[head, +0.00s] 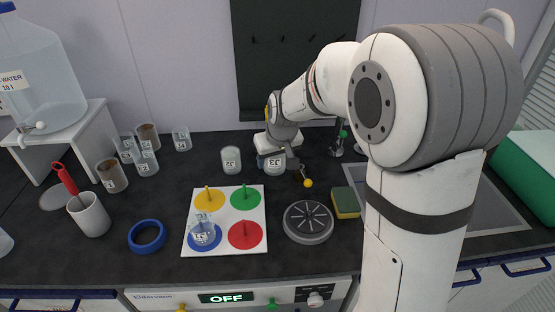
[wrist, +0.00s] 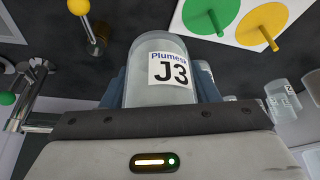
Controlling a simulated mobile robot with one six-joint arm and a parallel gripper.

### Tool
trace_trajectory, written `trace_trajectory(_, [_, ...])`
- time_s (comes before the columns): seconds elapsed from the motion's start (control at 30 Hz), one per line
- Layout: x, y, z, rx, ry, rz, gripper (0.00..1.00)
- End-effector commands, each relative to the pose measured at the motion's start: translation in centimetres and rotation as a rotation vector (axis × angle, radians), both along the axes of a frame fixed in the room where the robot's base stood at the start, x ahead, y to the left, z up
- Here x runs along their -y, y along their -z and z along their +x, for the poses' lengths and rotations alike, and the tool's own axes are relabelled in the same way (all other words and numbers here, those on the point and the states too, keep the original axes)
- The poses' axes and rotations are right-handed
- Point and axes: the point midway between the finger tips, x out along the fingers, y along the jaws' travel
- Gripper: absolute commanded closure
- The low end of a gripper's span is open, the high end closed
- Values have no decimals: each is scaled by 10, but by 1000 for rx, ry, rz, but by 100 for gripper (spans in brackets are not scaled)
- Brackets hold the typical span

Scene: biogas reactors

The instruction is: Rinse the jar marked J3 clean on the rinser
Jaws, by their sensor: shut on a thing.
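The jar marked J3 (head: 273,166) is at the back of the counter in the head view, partly hidden by my gripper (head: 277,150). In the wrist view the J3 jar (wrist: 165,75) sits between the blue-grey fingers, with its label facing the camera and its glass looking cloudy. My gripper is shut on it. I cannot tell whether the jar touches the counter. A round grey disc with radial slots (head: 308,222), apparently the rinser, lies on the counter in front and to the right. A yellow ball on a lever (head: 308,183) stands between it and the jar.
Another jar (head: 231,160) stands just left of J3. A white board with coloured discs (head: 258,202) holds a jar (head: 202,232) on its blue disc. A yellow-green sponge (head: 346,203) lies right of the grey disc, beside the sink (head: 490,205). Several jars stand at the left.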

Motion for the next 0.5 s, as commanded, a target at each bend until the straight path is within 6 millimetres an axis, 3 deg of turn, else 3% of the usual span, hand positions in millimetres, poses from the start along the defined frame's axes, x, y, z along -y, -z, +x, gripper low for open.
trace_trajectory(0.03, [0,-12,1,2,0,1,70])
trace_trajectory(0.5, [0,-68,0,1,1,1,70])
